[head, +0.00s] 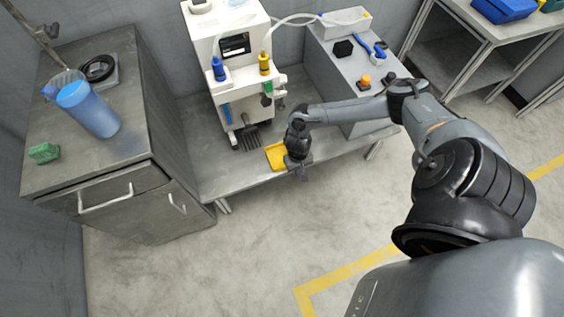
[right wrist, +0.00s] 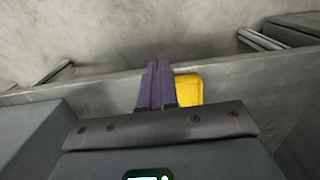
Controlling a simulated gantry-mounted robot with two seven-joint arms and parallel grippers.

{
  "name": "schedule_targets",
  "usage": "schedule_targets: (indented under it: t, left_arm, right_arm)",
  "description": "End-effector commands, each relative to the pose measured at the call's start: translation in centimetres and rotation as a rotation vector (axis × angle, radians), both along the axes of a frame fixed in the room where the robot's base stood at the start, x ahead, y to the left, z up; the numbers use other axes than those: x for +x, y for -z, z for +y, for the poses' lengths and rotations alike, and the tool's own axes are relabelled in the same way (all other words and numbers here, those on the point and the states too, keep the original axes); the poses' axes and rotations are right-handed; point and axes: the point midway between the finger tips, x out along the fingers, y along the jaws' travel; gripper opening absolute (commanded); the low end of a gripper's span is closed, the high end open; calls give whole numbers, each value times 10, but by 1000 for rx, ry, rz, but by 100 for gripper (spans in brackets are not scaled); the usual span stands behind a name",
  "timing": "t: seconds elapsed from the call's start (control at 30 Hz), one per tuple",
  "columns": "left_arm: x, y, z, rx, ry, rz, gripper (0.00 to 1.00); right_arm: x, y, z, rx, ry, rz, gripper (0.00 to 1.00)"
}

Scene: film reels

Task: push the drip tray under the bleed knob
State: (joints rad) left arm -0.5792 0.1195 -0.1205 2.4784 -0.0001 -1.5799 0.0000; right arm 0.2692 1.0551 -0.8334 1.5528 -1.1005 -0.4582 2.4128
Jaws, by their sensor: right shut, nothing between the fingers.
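The yellow drip tray (head: 275,154) lies on the grey bench, just right of the black grille at the foot of the white machine (head: 228,38). My right gripper (head: 300,172) is shut and empty at the tray's right side, low over the bench, and hides part of it. In the right wrist view the closed fingers (right wrist: 156,82) stand beside the tray (right wrist: 189,89); I cannot tell whether they touch it. The machine carries a blue-topped part (head: 218,68) and a yellow-topped part (head: 264,63); I cannot tell which is the bleed knob. My left gripper is out of view.
A grey cabinet (head: 80,160) on the left holds a blue jug (head: 88,108) and a green block (head: 44,153). A grey box (head: 345,75) with small tools stands right of the machine, behind my right arm. The bench's front edge (head: 260,183) runs close to the tray.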

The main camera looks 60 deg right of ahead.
Motion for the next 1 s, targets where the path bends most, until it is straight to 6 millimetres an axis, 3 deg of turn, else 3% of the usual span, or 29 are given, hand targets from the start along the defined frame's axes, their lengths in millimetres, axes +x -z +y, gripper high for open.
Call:
schedule_targets:
  t: [0.03,0.1,0.47,0.9,1.0]
  left_arm:
    - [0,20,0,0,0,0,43]
    - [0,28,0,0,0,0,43]
    - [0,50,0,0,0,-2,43]
    - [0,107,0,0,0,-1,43]
    - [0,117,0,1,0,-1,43]
  right_arm:
    - [9,13,-6,-11,2,-16,0]
    - [18,15,-12,-18,4,-33,0]
    - [33,34,-13,-20,6,-61,0]
    - [33,114,-13,-20,5,-60,0]
    - [40,121,-18,-21,7,-67,0]
